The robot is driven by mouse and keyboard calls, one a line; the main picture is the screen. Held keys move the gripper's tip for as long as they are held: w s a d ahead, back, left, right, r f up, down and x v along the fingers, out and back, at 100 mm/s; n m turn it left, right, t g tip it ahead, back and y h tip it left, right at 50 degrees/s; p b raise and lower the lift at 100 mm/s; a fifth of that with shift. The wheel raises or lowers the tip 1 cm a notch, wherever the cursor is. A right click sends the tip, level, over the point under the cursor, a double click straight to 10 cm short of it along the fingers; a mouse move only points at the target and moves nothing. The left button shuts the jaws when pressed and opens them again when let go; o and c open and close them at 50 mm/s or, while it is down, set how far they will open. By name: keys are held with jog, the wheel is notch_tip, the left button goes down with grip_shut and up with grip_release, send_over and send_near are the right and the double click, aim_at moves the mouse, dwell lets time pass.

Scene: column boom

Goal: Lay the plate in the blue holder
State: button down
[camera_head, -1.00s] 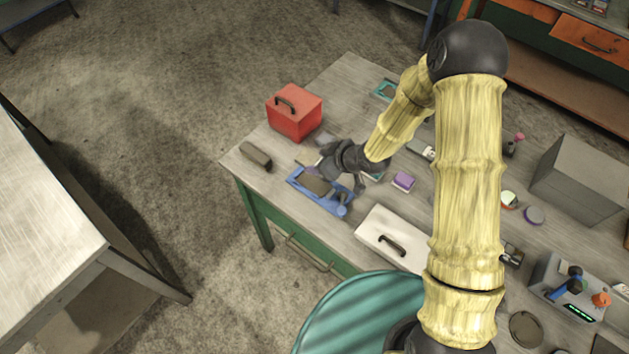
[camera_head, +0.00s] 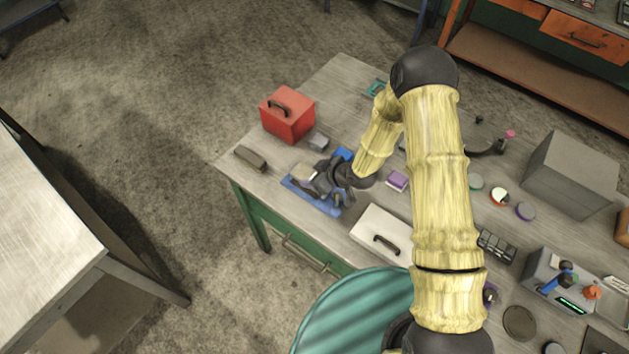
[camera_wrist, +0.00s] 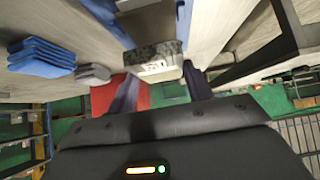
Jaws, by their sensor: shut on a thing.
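The plate (camera_wrist: 157,62) is a greyish flat piece with a pale marked face, seen between my fingers in the wrist view. My gripper (camera_wrist: 160,82) is shut on it. In the head view my gripper (camera_head: 318,184) is right over the blue holder (camera_head: 327,208) near the table's front left corner, and hides much of it. Blue parts of the holder (camera_wrist: 104,20) show on both sides of the plate at the top of the wrist view. I cannot tell whether the plate touches the holder.
A red box (camera_head: 288,114) and a small grey block (camera_head: 318,141) stand behind the holder. Another blue piece (camera_head: 342,152) lies just beyond my gripper. A dark bar (camera_head: 250,157) lies to the left, and a white lidded case (camera_head: 374,240) to the right. A purple block (camera_head: 397,181) is nearby.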

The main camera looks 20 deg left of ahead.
jog(key=shift+f+p, duration=0.45)
jog(key=shift+f, duration=1.3)
jog(key=shift+f, duration=0.1)
jog(key=c, duration=0.6)
grip_release()
jog(key=shift+d, duration=0.1)
jog(key=b+v, duration=0.2)
jog(key=v, duration=1)
jog(key=shift+s+b, duration=0.1)
jog(key=shift+b, duration=0.3)
